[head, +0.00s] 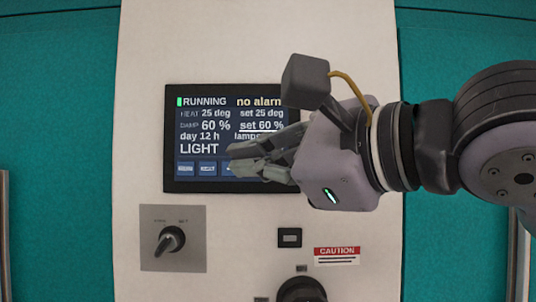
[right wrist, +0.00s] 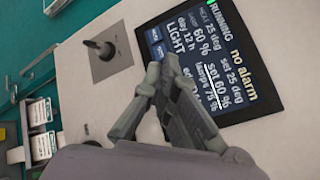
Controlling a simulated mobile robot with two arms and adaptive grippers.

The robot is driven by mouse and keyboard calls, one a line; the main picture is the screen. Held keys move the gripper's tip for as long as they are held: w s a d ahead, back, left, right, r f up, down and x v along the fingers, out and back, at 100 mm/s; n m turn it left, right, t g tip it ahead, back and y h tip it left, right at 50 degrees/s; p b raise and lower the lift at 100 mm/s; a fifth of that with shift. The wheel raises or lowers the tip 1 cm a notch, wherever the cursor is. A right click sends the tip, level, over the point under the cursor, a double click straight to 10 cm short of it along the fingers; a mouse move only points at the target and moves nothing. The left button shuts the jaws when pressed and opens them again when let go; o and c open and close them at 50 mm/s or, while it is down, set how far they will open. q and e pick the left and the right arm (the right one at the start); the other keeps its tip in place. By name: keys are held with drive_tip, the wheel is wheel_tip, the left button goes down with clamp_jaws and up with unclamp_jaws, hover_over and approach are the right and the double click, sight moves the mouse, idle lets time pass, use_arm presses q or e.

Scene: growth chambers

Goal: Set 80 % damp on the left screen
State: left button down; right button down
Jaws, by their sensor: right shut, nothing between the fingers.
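The screen (head: 212,175) is on a pale panel and reads RUNNING, no alarm, HEAT 25 deg, set 25 deg, DAMP 60 %, set 60 %, day 12 h, LIGHT. The line "set 60 %" is underlined. Blue buttons (head: 185,169) run along its bottom edge; those to the right are hidden behind my right gripper (head: 232,161). That gripper is shut and empty, its fingertips in front of the lower middle of the screen. The screen also shows tilted in the right wrist view (right wrist: 270,105), with the gripper (right wrist: 162,65) before it. I cannot tell whether the fingertips touch it. My left gripper is not in view.
Below the screen are a rotary switch (head: 171,240), a small black button (head: 290,237), a red CAUTION label (head: 337,255) and a dark round knob (head: 301,289). Teal walls (head: 60,120) flank the panel. White labelled boxes (right wrist: 40,146) show at the wrist view's left.

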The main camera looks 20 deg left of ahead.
drive_tip(key=shift+w+a, duration=0.2)
drive_tip(key=shift+w, duration=0.35)
drive_tip(key=shift+w+a, duration=0.15)
drive_tip(key=shift+w, duration=0.4)
drive_tip(key=shift+w, duration=0.1)
idle(0.6)
drive_tip(key=shift+w+a, duration=0.1)
drive_tip(key=shift+w, duration=0.15)
drive_tip(key=shift+w, duration=0.3)
idle(0.8)
drive_tip(key=shift+s+f+b, duration=0.1)
drive_tip(key=shift+s+b, duration=0.3)
drive_tip(key=shift+b, duration=0.25)
drive_tip(key=shift+s, duration=0.3)
